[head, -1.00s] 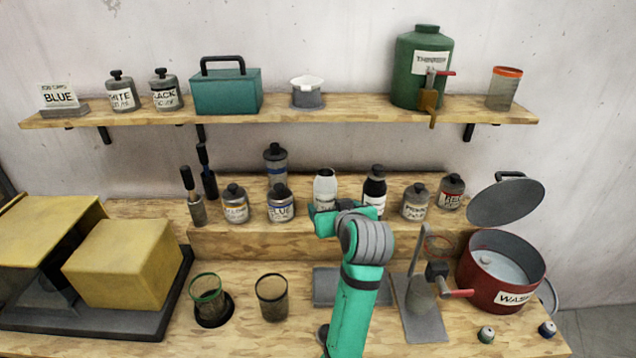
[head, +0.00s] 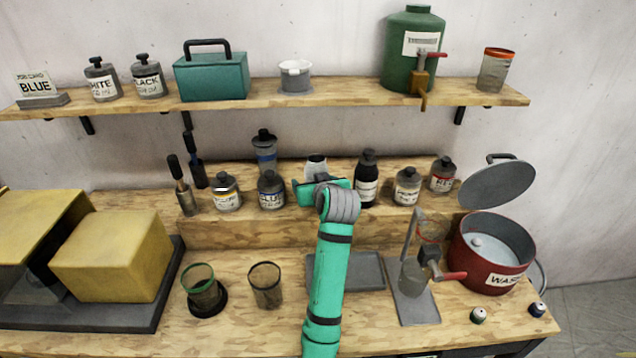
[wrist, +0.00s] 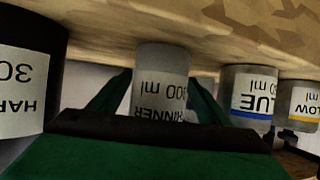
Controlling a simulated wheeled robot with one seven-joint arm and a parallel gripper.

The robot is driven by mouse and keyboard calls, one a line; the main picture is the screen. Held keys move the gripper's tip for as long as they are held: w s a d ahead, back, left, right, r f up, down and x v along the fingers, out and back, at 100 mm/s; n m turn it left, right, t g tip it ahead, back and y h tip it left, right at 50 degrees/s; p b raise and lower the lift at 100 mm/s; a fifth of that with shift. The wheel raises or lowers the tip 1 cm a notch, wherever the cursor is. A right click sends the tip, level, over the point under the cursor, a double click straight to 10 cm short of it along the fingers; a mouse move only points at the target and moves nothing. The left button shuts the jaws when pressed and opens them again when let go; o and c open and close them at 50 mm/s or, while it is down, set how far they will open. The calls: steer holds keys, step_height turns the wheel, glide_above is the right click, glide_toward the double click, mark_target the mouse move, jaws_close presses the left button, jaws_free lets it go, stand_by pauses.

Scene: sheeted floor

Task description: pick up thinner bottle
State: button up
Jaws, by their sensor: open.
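The thinner bottle (head: 316,167) stands on the raised wooden step at the back of the bench. In the head view its pale top shows and my gripper hides its lower part. In the wrist view, which is upside down, the grey bottle (wrist: 161,62) with a white label reading "...HINNER" is in the middle. My gripper (wrist: 160,90) is open, with one green finger on each side of the bottle. I cannot tell whether either finger touches it. In the head view my gripper (head: 322,190) is right in front of the bottle.
The dark hardener bottle (head: 367,180) stands close on the right. The blue bottle (head: 271,190) stands on the left, with the yellow bottle (head: 226,193) beyond it. A shelf (head: 330,95) runs above. A grey tray (head: 352,271) lies below my arm.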

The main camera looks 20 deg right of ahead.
steer(key=shift+w+f, duration=0.1)
steer(key=shift+w, duration=0.2)
steer(key=shift+d, duration=0.1)
steer(key=shift+c, duration=0.4)
steer(key=c, duration=1)
steer(key=shift+d, duration=0.1)
steer(key=c, duration=0.4)
steer(key=shift+c, duration=0.2)
